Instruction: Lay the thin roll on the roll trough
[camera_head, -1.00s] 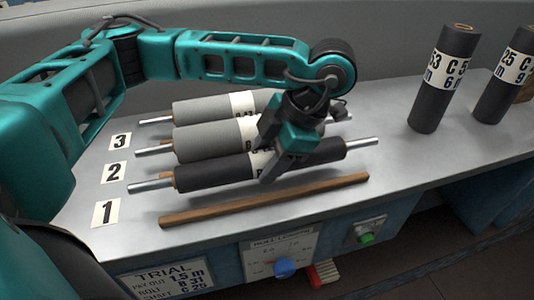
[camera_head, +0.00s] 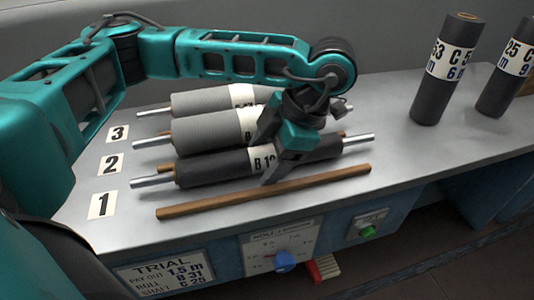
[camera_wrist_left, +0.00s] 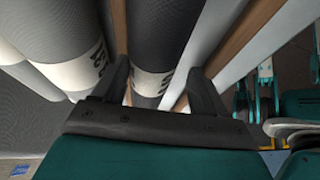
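The thin dark roll (camera_head: 215,168), with a white label and metal shaft ends, lies in the front row by the number 1 card. Wooden strips run along both of its sides, the front one (camera_head: 265,192) in full view; I take these as the roll trough. The roll looks low between them, but its underside is hidden. My left gripper (camera_head: 270,155) straddles the roll at its label, fingers spread. In the left wrist view the fingers (camera_wrist_left: 160,88) stand on either side of the roll (camera_wrist_left: 155,35), with a gap at the right finger.
Two thicker grey rolls (camera_head: 205,133) lie behind, by the number 2 and 3 cards. Two dark rolls (camera_head: 445,75) stand upright at the right. A panel with a blue knob (camera_head: 284,260) and a green button (camera_head: 368,231) is on the bench front.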

